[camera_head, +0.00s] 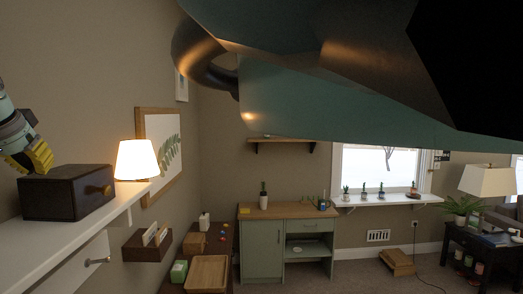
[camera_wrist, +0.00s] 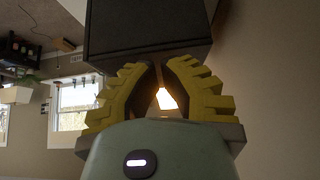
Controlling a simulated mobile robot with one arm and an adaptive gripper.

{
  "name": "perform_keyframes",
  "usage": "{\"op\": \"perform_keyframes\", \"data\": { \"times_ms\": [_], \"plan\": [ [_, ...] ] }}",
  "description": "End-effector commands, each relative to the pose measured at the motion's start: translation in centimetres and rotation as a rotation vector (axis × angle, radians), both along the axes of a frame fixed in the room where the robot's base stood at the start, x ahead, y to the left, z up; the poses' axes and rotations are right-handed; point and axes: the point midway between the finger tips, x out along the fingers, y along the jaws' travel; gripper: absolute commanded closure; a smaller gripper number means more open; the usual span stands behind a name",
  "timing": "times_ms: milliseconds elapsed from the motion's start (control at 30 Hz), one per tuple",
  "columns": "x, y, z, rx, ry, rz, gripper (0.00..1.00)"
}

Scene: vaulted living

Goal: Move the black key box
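The black key box (camera_head: 66,196) is a dark box with a brass knob on its right end. It sits on a white shelf (camera_head: 102,218) at the left of the head view. My gripper (camera_head: 42,163), with yellow ribbed fingers, is at the box's upper left edge; I cannot tell whether it touches. In the wrist view, which looks upside down, the box (camera_wrist: 145,30) fills the top middle.
A lit lamp (camera_head: 136,160) stands just behind the box. Below are a wall-mounted wooden holder (camera_head: 147,246) and a wooden tray (camera_head: 207,273). A green cabinet (camera_head: 262,250) stands at the back. My own arm covers the upper right of the head view.

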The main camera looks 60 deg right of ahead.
Motion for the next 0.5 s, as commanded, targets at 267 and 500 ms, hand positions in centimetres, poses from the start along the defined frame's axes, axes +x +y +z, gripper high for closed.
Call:
{"op": "perform_keyframes", "data": {
  "times_ms": [267,500],
  "plan": [
    [1.7,-2.2,0.7,0.000,0.004,0.001,1.00],
    [2.5,-3.3,0.5,-0.001,0.004,-0.002,1.00]
  ]
}}
